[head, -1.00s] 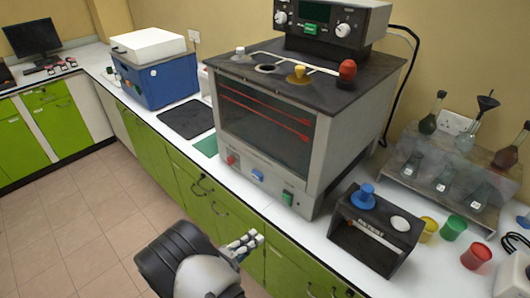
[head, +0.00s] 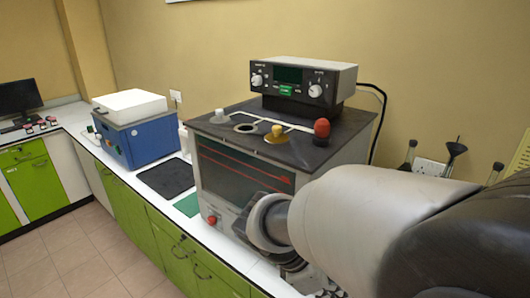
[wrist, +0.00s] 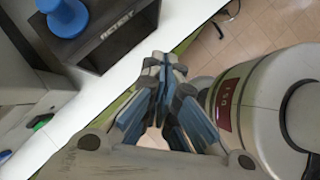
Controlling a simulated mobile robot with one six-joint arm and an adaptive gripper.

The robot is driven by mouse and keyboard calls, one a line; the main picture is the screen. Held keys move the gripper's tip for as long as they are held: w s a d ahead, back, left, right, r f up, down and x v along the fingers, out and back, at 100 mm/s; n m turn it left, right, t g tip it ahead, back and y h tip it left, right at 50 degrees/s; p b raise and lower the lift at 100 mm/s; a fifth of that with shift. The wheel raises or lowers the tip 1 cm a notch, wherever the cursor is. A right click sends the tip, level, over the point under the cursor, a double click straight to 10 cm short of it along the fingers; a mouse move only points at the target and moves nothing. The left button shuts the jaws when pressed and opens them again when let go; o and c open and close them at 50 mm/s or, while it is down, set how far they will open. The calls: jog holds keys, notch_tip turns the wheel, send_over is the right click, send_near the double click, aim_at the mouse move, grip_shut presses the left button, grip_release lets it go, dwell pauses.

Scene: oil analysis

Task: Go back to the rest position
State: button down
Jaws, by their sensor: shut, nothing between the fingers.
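My gripper (wrist: 163,64) shows in the wrist view with its blue-grey fingers together and nothing between them. It is over the front edge of the white bench top (wrist: 100,105), beside a dark box (wrist: 120,40) with a blue knob (wrist: 66,14). I cannot tell its exact height above the bench. In the head view my arm fills the lower right, and the gripper is mostly hidden behind it.
A large grey analyser (head: 215,180) with a red knob (head: 322,128) stands close behind my arm. A blue box (head: 150,140) with a white lid and a black mat (head: 166,178) lie further left. The tiled floor (head: 55,270) at left is clear.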

jog(key=s+r+m+t+y, duration=0.2)
jog(key=s+r+m+y, duration=0.1)
jog(key=s+m, duration=0.3)
jog(key=s+r+m+t+y, duration=0.2)
jog(key=s+m, duration=0.4)
jog(key=m, duration=0.5)
jog(key=shift+s+r+m+y, duration=0.3)
jog(key=shift+r+y, duration=0.35)
jog(key=shift+y, duration=0.45)
jog(key=c, duration=2.3)
grip_release()
